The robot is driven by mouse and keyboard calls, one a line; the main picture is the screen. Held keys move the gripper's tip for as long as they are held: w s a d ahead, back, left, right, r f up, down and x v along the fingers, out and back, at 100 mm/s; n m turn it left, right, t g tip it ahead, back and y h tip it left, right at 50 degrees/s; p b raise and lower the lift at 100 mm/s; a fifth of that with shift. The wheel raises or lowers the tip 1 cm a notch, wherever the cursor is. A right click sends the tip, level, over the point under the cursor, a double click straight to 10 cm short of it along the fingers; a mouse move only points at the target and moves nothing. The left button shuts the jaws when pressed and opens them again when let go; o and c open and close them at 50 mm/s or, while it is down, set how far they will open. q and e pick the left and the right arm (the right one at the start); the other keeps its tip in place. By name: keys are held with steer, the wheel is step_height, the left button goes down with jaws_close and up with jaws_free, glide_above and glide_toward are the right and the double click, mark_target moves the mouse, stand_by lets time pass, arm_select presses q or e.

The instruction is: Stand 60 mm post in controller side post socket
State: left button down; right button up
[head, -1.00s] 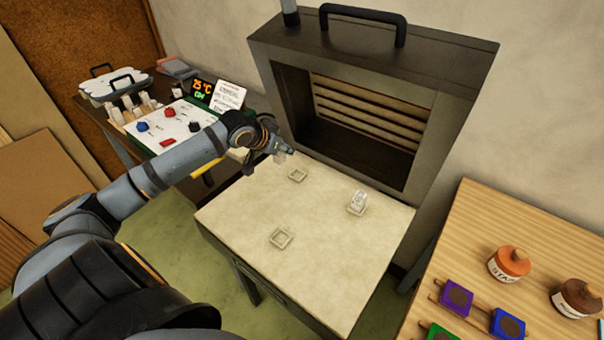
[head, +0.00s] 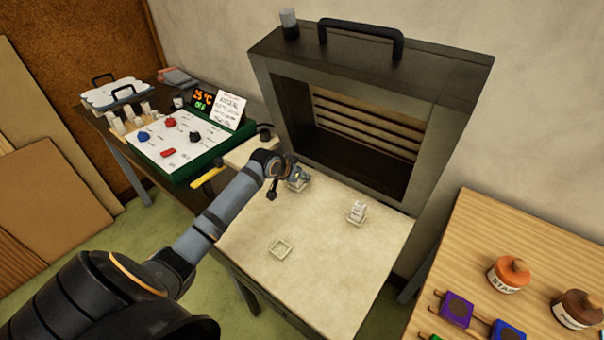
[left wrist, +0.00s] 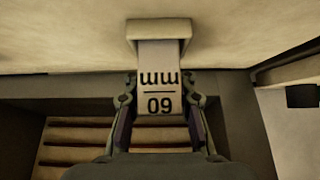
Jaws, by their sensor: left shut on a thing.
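The 60 mm post (left wrist: 160,80) is a pale block that shows "60 mm" upside down in the left wrist view. My left gripper (left wrist: 160,108) is shut on it. Its far end meets the square post socket (left wrist: 158,29), and I cannot tell how deep it sits. In the head view, my left gripper (head: 298,177) is over that socket (head: 299,186), the one on the controller side of the pale shelf, and mostly hides the post. Another pale post (head: 357,207) stands in the right socket (head: 355,219). The front socket (head: 280,249) is empty. My right gripper is out of view.
The open kiln (head: 275,110) stands behind the shelf (head: 320,260). The controller board (head: 190,150) and several pale posts (head: 130,115) are on the left table. The wooden table (head: 470,250) at right holds jars and coloured pads.

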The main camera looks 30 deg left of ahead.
arm_select(q)
steer(key=c, duration=1.1)
jaws_free()
steer(key=shift+f, duration=0.1)
steer(key=shift+r, duration=0.2)
steer(key=p+v, duration=0.2)
steer(key=v, duration=1)
